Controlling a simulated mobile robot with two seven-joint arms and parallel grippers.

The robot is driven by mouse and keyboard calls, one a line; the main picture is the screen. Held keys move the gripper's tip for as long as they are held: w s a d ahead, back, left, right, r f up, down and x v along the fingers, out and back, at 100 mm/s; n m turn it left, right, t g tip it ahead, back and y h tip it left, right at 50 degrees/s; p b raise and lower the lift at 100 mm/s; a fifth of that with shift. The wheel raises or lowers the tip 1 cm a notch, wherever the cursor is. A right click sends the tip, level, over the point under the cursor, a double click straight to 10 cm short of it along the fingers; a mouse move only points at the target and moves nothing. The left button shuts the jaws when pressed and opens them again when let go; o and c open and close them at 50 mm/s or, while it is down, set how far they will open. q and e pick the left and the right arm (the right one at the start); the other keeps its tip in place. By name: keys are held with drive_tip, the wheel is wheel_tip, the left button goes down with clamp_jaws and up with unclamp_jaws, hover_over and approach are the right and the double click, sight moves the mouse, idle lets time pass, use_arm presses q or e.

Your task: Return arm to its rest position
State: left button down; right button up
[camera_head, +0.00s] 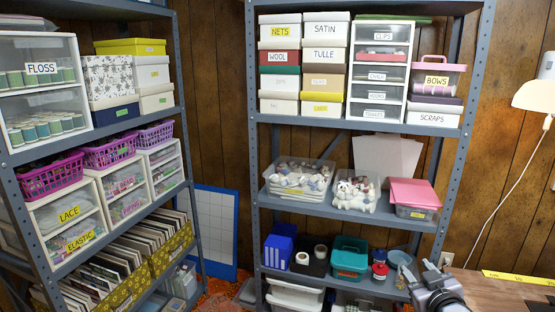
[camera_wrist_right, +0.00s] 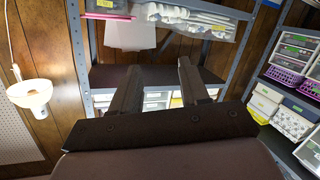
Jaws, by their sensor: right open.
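My right gripper (camera_head: 417,271) shows at the lower right in the head view, in front of the lower part of the middle shelf unit. In the right wrist view the same gripper (camera_wrist_right: 157,76) has its two dark fingers spread apart with nothing between them. The wrist picture looks turned over, with the shelves and lamp upside down. My left gripper is in neither view.
A wooden table edge (camera_head: 490,292) with a yellow measuring strip (camera_head: 519,278) lies right of my right gripper. A white lamp (camera_head: 536,96) hangs at the right. Metal shelf units with labelled boxes (camera_head: 325,55) and purple baskets (camera_head: 50,176) stand ahead and left.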

drive_tip(key=s+a+f+g+y, duration=0.1)
drive_tip(key=s+a+f, duration=0.2)
drive_tip(key=s+f, duration=0.35)
drive_tip(key=s+a+f+g+y, duration=0.1)
drive_tip(key=s+a+f+g, duration=0.1)
drive_tip(key=s+a+f, duration=0.35)
drive_tip(key=s+a+f+g, duration=0.1)
drive_tip(key=s+a+f, duration=0.1)
drive_tip(key=s, duration=0.8)
drive_tip(key=s+a+f+g, duration=0.1)
drive_tip(key=s+f, duration=0.3)
drive_tip(key=s, duration=0.6)
drive_tip(key=shift+a+f+m+g+y, duration=0.3)
drive_tip(key=shift+a+f+m+y, duration=0.05)
drive_tip(key=shift+a+m+y, duration=0.05)
drive_tip(key=shift+d, duration=0.1)
